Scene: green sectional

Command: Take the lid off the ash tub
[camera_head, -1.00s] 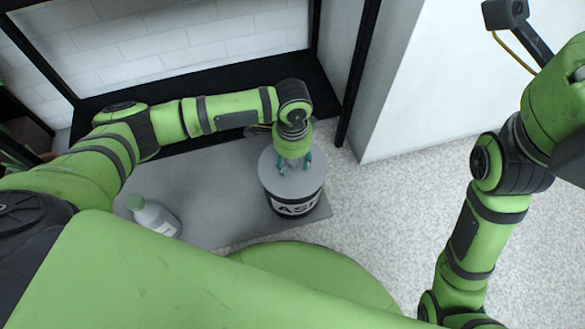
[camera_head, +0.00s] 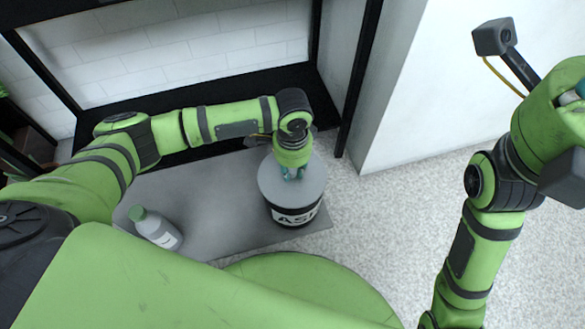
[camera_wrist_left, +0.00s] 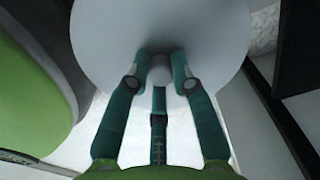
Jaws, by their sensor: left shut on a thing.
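The ash tub (camera_head: 297,217) is a round dark container with a white label, standing on a grey slab. Its flat grey lid (camera_head: 313,182) sits on top, with no clear gap below it. My left gripper (camera_head: 293,174) points down over the lid, fingers drawn together at its centre. In the left wrist view the lid (camera_wrist_left: 110,40) fills the upper middle, and the left gripper's teal fingers (camera_wrist_left: 160,65) are shut around its small round knob (camera_wrist_left: 160,76). At the right edge of the head view, only a bit of teal of my right gripper (camera_head: 580,89) shows.
A bottle with a green cap (camera_head: 157,229) stands on the grey slab (camera_head: 215,205), left of the tub. A black frame (camera_head: 356,85) and a white wall (camera_head: 440,90) stand behind. Speckled floor (camera_head: 385,215) to the right is clear.

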